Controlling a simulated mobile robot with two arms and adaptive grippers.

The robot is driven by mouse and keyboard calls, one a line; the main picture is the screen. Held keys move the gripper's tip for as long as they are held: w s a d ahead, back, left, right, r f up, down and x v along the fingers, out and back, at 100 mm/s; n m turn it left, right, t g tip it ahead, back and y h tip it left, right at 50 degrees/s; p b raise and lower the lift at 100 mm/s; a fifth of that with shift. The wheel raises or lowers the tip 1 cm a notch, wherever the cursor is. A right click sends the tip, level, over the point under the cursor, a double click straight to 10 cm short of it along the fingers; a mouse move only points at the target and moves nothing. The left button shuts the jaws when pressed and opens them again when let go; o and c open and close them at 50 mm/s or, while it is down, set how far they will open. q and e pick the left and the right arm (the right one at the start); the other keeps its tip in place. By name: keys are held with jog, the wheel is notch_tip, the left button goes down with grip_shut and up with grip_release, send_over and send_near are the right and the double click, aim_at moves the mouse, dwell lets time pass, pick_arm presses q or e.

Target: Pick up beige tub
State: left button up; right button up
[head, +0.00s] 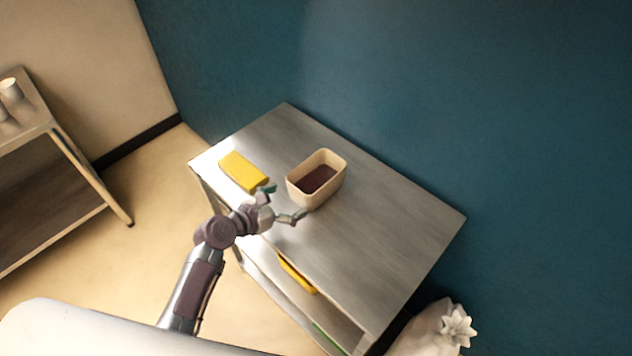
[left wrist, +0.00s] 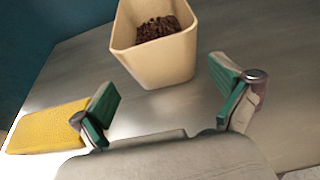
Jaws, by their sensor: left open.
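The beige tub (head: 304,194) stands upright on the metal table and holds dark beans (head: 316,179). In the left wrist view the tub (left wrist: 153,66) is straight ahead of the fingers, with the dark beans (left wrist: 157,27) inside it. My left gripper (head: 282,203) is open and empty, at the near side of the tub. Its green-padded fingers are spread wide in the left wrist view (left wrist: 165,105), and the tub is beyond the fingertips, not between them. My right gripper is not in view.
A yellow block (head: 243,171) lies on the metal table (head: 370,235) left of the tub; it also shows in the left wrist view (left wrist: 45,128), close to the left finger. The tabletop right of the tub is clear. A blue wall (head: 420,90) stands behind.

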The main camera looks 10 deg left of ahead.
aim_at(306, 190)
pick_arm(q)
jog(key=shift+w+d+f, duration=0.25)
jog(key=shift+w+d, duration=0.1)
jog(key=shift+w, duration=0.15)
jog(key=shift+w+d, duration=0.25)
jog(key=shift+w, duration=0.05)
jog(key=x, duration=0.4)
jog(key=shift+w+d, duration=0.2)
jog(key=shift+w, duration=0.05)
jog(key=shift+s, duration=0.1)
jog(key=shift+c, duration=1.2)
jog(key=shift+r, duration=0.1)
jog(key=c, duration=1.2)
jog(key=shift+r+p, duration=0.15)
jog(key=shift+p, duration=0.2)
